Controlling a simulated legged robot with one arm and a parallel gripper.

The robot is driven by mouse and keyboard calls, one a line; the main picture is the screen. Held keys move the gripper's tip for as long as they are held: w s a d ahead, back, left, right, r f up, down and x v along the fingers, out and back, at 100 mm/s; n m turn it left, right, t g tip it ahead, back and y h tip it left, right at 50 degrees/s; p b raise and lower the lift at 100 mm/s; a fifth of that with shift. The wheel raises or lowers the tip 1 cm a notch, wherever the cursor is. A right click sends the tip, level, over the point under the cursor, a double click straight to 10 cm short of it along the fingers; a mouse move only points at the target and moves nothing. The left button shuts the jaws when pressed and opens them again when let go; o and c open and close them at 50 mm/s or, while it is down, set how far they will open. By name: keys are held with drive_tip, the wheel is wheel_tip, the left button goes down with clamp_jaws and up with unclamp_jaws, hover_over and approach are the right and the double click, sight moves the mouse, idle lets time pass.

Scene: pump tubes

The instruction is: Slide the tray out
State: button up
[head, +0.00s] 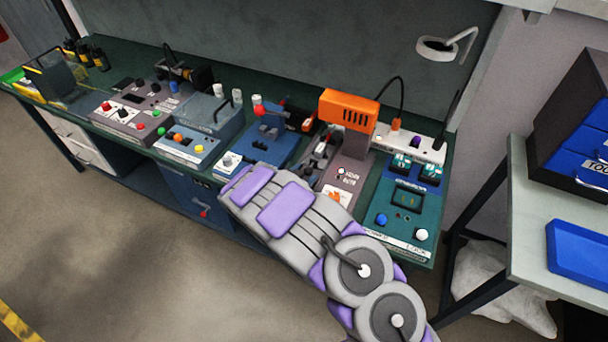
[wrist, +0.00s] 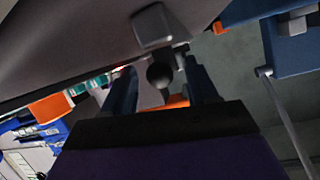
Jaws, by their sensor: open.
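In the wrist view my gripper (wrist: 162,88) is open, with one dark finger on each side of a dark round knob (wrist: 160,75). The knob hangs from a grey block (wrist: 153,27) on a dark grey surface. I cannot tell whether either finger touches it. In the head view my arm crosses in front of the bench and hides my gripper and the knob. I cannot tell for sure which part is the tray. A machine with an orange head (head: 348,110) stands beyond the arm, its lower left part partly hidden. A blue open tray (head: 580,255) lies on the right table.
The green-topped bench (head: 115,75) holds a row of devices, including a blue lever unit (head: 272,135), a teal control box (head: 405,215) and a grey button panel (head: 130,110). A side table (head: 520,240) stands at right. The floor at left is clear.

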clamp_jaws()
idle(0.3)
drive_tip(key=s+a+p, duration=0.4)
drive_tip(key=s+p, duration=0.4)
drive_tip(key=s, duration=0.4)
drive_tip(key=shift+s+a, duration=0.15)
drive_tip(key=shift+a, duration=0.1)
unclamp_jaws()
drive_tip(key=shift+s, duration=0.1)
drive_tip(key=p+v, duration=0.2)
drive_tip(key=v, duration=1.5)
